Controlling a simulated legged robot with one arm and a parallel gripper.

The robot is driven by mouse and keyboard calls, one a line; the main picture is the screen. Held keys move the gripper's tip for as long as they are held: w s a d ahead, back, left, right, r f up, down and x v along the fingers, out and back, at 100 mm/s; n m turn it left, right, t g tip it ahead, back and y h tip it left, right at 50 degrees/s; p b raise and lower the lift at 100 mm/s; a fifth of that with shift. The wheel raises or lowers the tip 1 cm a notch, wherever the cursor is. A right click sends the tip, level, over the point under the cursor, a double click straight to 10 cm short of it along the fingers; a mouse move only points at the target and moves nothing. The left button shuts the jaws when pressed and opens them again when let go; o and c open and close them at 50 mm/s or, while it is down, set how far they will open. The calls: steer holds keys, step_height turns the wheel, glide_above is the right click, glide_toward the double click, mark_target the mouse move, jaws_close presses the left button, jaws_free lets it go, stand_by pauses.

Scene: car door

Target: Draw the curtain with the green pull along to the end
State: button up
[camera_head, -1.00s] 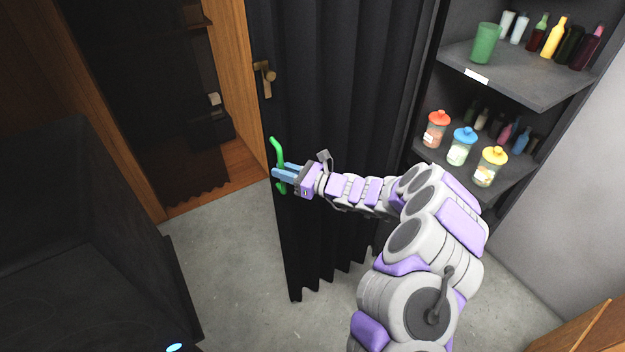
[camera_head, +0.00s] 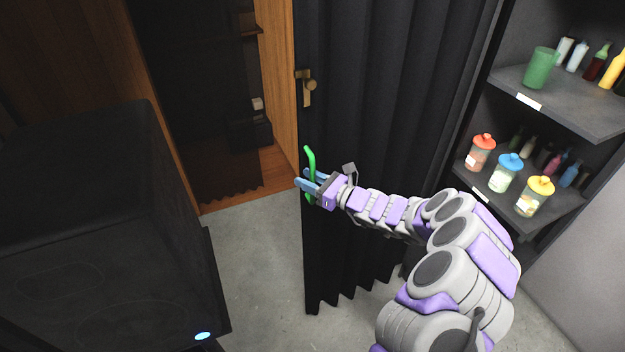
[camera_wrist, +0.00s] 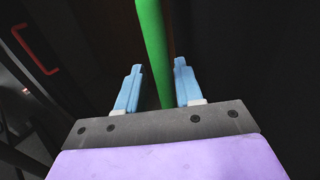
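The dark curtain (camera_head: 375,110) hangs in folds in the middle of the head view. The green pull (camera_head: 310,160) is an upright bar at the curtain's left edge; it also shows in the wrist view (camera_wrist: 152,45). My gripper (camera_head: 308,182) is at the lower half of the pull, reaching from the right. In the wrist view my gripper's blue fingers (camera_wrist: 157,88) stand on either side of the pull, with a gap to each finger. The pull runs between them, close to the palm. Its lower end is partly hidden by my gripper.
A shelf unit (camera_head: 575,105) with bottles and lidded jars (camera_head: 505,172) stands right of the curtain. A brass handle (camera_head: 307,88) is above the pull. A dark cabinet (camera_head: 90,220) stands at left. Grey floor (camera_head: 255,250) is clear between cabinet and curtain.

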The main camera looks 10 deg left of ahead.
steer(key=shift+d+f, duration=0.2)
steer(key=shift+d, duration=0.1)
steer(key=shift+s+d, duration=0.1)
steer(key=shift+d, duration=0.45)
steer(key=p+v, duration=0.2)
steer(key=v, duration=1.4)
steer(key=shift+p, duration=0.35)
steer(key=shift+d, duration=0.1)
